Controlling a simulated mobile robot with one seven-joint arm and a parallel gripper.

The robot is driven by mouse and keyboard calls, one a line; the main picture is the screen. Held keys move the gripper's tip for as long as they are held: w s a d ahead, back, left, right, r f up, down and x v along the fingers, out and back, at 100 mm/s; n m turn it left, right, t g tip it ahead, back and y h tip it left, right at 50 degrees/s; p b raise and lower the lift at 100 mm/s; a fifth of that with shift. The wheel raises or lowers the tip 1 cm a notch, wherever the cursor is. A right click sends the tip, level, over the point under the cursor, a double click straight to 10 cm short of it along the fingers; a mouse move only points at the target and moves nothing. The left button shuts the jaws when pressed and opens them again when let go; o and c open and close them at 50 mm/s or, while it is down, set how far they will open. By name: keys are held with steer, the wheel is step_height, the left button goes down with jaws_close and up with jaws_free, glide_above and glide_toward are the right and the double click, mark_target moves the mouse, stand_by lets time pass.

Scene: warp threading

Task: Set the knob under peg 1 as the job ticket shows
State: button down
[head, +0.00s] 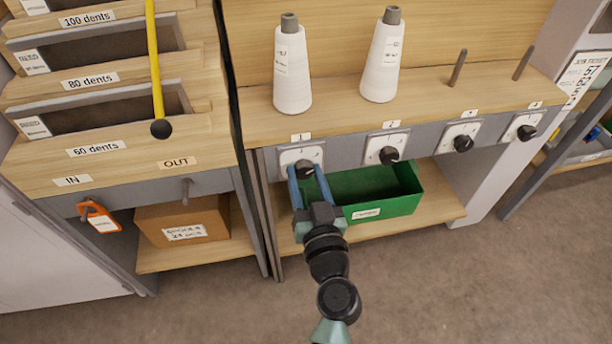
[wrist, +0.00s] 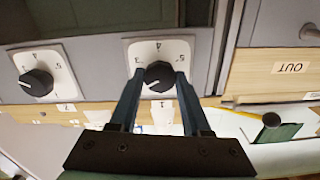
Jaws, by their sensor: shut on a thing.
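The knob under peg 1 (head: 308,167) is black and sits on a white dial plate below the label 1. My gripper (head: 306,172) reaches it from the front, one blue finger on each side, and is shut on it. In the wrist view, which is upside down, the same knob (wrist: 158,75) is between the fingertips. Numbers show around its dial plate (wrist: 158,47), but I cannot read the knob's pointer surely. A white thread cone (head: 292,70) stands on peg 1. The job ticket (head: 585,74) is at the right edge, cut off; its lines are too small to read.
Three more knobs are in the row, under peg 2 (head: 388,155), peg 3 (head: 463,143) and peg 4 (head: 527,132). A second cone (head: 383,58) stands on peg 2. A green bin (head: 410,190) lies below the knobs. An orange tag (head: 99,218) hangs at the left.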

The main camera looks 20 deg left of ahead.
steer(key=m, duration=0.4)
steer(key=shift+b, duration=0.3)
steer(key=m, duration=0.4)
steer(key=shift+m, duration=0.3)
steer(key=m+p, duration=0.1)
steer(key=m, duration=0.3)
steer(key=shift+m, duration=0.3)
steer(key=m+p, duration=0.1)
steer(key=m, duration=0.3)
steer(key=shift+m, duration=0.3)
steer(key=m+p, duration=0.2)
steer(key=m, duration=0.2)
steer(key=m+p, duration=0.2)
steer(key=m, duration=0.3)
steer(key=m+p, duration=0.2)
steer(key=m, duration=0.2)
steer(key=shift+f+m+p, duration=0.1)
steer(key=shift+m+p, duration=0.65)
steer(key=shift+m, duration=1.35)
